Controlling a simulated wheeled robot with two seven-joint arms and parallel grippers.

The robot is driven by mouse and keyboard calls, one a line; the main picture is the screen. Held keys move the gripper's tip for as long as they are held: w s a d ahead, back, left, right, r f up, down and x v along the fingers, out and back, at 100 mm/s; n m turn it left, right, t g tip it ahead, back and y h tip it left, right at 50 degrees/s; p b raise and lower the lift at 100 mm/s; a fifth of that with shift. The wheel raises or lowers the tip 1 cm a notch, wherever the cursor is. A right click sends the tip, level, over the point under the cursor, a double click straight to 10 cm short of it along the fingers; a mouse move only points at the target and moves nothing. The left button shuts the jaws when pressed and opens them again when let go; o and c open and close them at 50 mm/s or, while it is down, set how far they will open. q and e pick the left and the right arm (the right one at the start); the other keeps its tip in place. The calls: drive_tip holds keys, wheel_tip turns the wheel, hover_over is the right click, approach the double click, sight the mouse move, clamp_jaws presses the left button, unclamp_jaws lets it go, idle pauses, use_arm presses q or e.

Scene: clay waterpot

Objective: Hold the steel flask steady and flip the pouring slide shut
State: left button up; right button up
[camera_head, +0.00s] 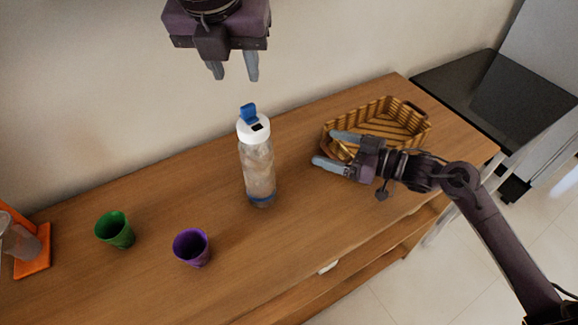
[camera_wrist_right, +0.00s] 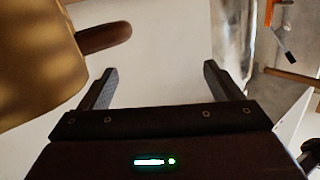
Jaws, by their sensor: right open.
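The flask (camera_head: 258,170) stands upright on the wooden table in the head view. Its body looks clear or greyish rather than plain steel, with a blue band near the base. It has a white cap (camera_head: 254,132), and the blue slide (camera_head: 248,112) on top stands raised beside a dark opening. My left gripper (camera_head: 234,78) is above the flask, pointing down, with its fingers apart and empty. My right gripper (camera_head: 325,148) is open to the right of the flask, fingers pointing toward it and apart from it. Its fingers also show in the right wrist view (camera_wrist_right: 158,78), with nothing between them.
A wicker basket (camera_head: 408,112) sits behind my right gripper. A green cup (camera_head: 115,230) and a purple cup (camera_head: 191,248) stand to the left of the flask. An orange stand (camera_head: 34,264) is at the far left. The table (camera_head: 300,235) in front of the flask is clear.

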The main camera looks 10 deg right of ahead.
sight(250, 164)
drive_tip(key=a+n+g+y, duration=0.1)
drive_tip(key=a, duration=0.5)
drive_tip(key=s+a+n+g+y, duration=0.1)
drive_tip(key=a+n+g, duration=0.1)
drive_tip(key=a, duration=0.4)
drive_tip(key=s+a+n+g+y, duration=0.1)
drive_tip(key=a+n, duration=0.1)
drive_tip(key=a, duration=0.4)
drive_tip(key=shift+s+a+r+g, duration=0.15)
drive_tip(key=shift+a+r+g, duration=0.15)
drive_tip(key=shift+a, duration=0.1)
